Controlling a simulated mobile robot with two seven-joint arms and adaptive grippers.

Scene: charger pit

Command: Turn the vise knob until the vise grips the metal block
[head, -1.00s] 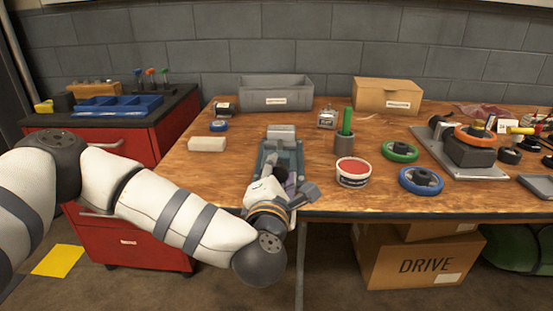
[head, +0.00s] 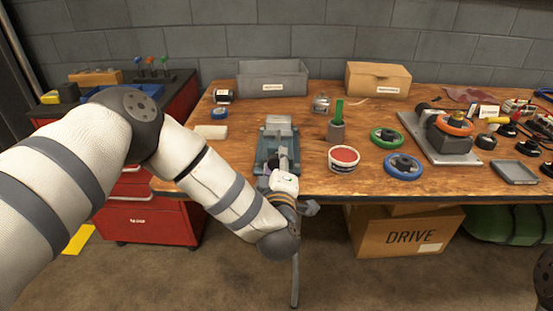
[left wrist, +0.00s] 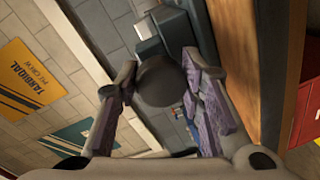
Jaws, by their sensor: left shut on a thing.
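The blue-grey vise (head: 265,152) lies on the wooden bench near its front edge, its length running away from me. A pale metal block (head: 278,122) sits at its far end; whether both jaws touch it I cannot tell. My left gripper (head: 283,170) is at the vise's near end and covers the knob in the head view. In the left wrist view, the round dark knob (left wrist: 160,84) sits between the two fingers of my left gripper (left wrist: 158,68), which is shut on it. My right gripper is not in view.
A grey bin (head: 272,80) and a cardboard box (head: 378,80) stand at the back. A pale bar (head: 211,132) lies to the left.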

